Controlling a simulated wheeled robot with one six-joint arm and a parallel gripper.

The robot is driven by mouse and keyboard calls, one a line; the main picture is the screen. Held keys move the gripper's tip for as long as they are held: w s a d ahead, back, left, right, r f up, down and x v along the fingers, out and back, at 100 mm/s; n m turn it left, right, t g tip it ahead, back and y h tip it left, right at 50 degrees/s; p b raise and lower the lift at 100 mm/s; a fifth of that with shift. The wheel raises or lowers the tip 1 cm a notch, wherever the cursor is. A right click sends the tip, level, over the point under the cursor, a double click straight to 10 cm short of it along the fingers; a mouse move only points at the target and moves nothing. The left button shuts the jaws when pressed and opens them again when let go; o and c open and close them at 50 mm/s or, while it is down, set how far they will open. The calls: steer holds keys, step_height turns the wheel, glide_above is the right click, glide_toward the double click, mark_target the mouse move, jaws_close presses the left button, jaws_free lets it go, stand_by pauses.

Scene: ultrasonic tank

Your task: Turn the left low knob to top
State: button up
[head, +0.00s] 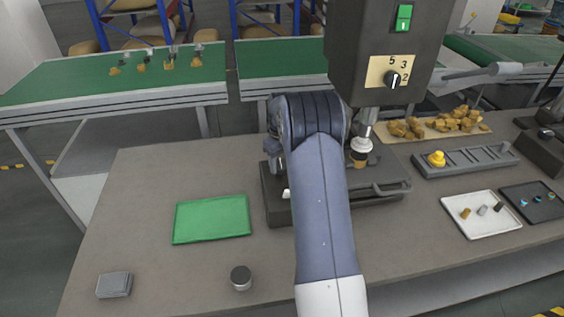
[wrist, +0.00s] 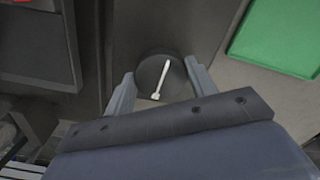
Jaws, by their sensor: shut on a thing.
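In the wrist view, a dark round knob (wrist: 151,71) with a white pointer line sits on a dark grey face. The pointer lies aslant, its thin end toward the upper right and its wider end toward the lower left in that picture. My gripper (wrist: 159,80) has one finger on each side of the knob and is shut on it. In the head view my arm hides this knob and most of the gripper. The dark machine base (head: 278,207) shows on both sides of my arm.
A machine head (head: 372,40) with a green switch and a numbered dial knob (head: 393,80) hangs close to the right of my arm. A green tray (head: 211,220), a grey block (head: 115,284) and a round metal piece (head: 241,278) lie left. The left tabletop is mostly clear.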

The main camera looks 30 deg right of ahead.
mark_target(281, 164)
steer(key=m, duration=0.5)
steer(key=shift+r, duration=0.1)
steer(key=shift+a, duration=0.1)
stand_by(0.6)
steer(key=o, duration=1)
steer(key=shift+c, duration=0.2)
step_height(281, 164, up, 11)
steer(key=b, duration=0.1)
steer(key=shift+f, duration=0.2)
step_height(281, 164, down, 11)
steer(key=shift+r+p, duration=0.15)
steer(key=shift+p, duration=0.3)
